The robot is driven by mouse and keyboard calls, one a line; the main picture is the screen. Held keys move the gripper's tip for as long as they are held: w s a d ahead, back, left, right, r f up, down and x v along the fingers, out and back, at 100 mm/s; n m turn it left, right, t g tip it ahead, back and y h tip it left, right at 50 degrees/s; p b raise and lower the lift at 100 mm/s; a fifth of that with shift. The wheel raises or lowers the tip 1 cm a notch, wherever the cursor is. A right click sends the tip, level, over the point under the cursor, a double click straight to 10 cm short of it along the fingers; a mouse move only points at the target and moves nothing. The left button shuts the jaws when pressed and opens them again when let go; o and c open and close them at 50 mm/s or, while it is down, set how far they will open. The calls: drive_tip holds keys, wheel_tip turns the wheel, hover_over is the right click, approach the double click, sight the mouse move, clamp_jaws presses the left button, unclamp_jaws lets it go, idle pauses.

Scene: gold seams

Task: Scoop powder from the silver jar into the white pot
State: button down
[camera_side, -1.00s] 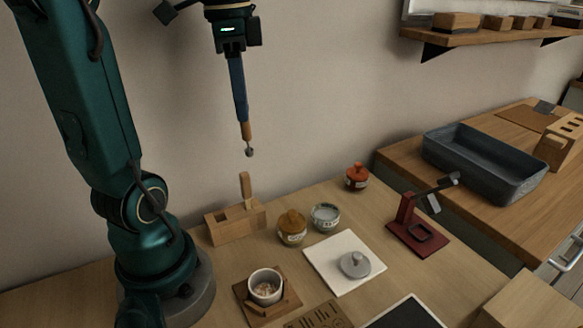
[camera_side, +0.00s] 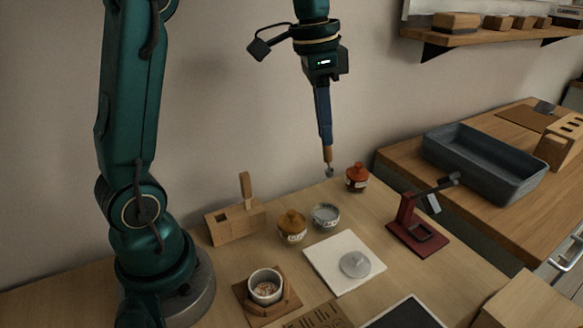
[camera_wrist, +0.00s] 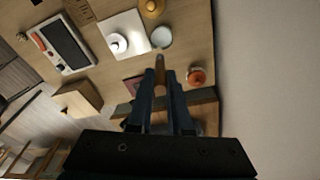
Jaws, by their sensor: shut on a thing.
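My gripper (camera_side: 325,142) is shut on the wooden handle of a small scoop (camera_side: 328,157), which hangs bowl-down above the back of the table. The scoop also shows between my fingers in the wrist view (camera_wrist: 160,68). The silver jar (camera_side: 325,216) stands open below and slightly left of the scoop in the side view, with pale contents; it also shows in the wrist view (camera_wrist: 161,38). A grey lid (camera_side: 355,264) lies on a white square (camera_side: 325,272). The white pot (camera_side: 266,285) sits on a wooden stand (camera_side: 290,304) at the front, with brownish bits inside.
An ochre lidded jar (camera_side: 292,226) stands beside the silver jar. A red lidded jar (camera_side: 357,177) is behind to the right. A wooden block holder (camera_side: 235,226) with an upright handle, a dark red stand (camera_side: 417,238) and a dark tray (camera_side: 410,315) are around.

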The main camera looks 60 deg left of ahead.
wheel_tip(320, 180, down, 9)
idle(1.0)
drive_tip(key=shift+f, duration=0.45)
idle(0.9)
idle(0.3)
drive_tip(key=shift+r, duration=3.5)
drive_tip(key=s+d+g, duration=0.2)
drive_tip(key=s+d, duration=0.2)
drive_tip(key=s, duration=0.3)
drive_tip(key=s+d+g, duration=0.1)
drive_tip(key=s+d, duration=0.3)
drive_tip(key=s, duration=0.3)
wheel_tip(320, 180, down, 8)
drive_tip(key=shift+s+d+g, duration=0.15)
drive_tip(key=shift+g, duration=0.15)
